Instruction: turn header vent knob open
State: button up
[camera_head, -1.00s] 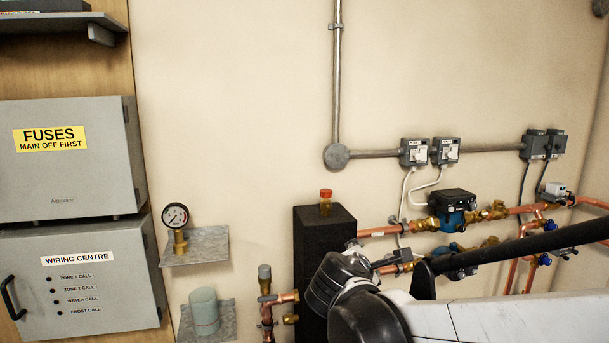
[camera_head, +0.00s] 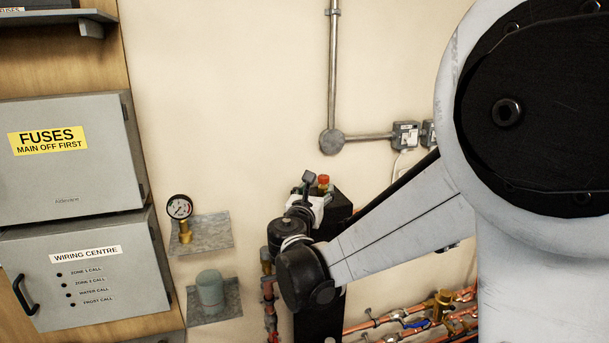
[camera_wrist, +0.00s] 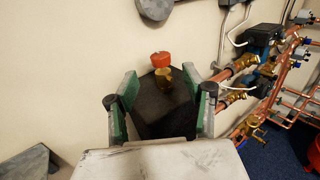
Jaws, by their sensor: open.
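The header vent knob (camera_wrist: 160,59) is a small red cap on a brass stem (camera_wrist: 164,79), standing upright on top of a black block-shaped header (camera_wrist: 165,105). In the head view the red knob (camera_head: 323,179) shows just behind my gripper (camera_head: 308,190). In the wrist view my gripper (camera_wrist: 160,98) is open. Its two green-padded fingers stand left and right of the header top. The knob and stem lie beyond the fingertips, roughly midway between them, and no contact is visible. In the head view my arm hides part of the header.
A pressure gauge (camera_head: 180,208) stands on a metal wall shelf left of the header, with a pale green cup (camera_head: 210,290) on a lower shelf. Copper pipes and a blue pump (camera_wrist: 262,40) are on the right.

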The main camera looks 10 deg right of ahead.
aim_at(323, 179)
jog(key=p+x, duration=0.1)
jog(key=x, duration=0.7)
jog(key=shift+w+d+p, duration=0.15)
jog(key=shift+w+p, duration=0.05)
jog(key=shift+p, duration=0.15)
grip_shut()
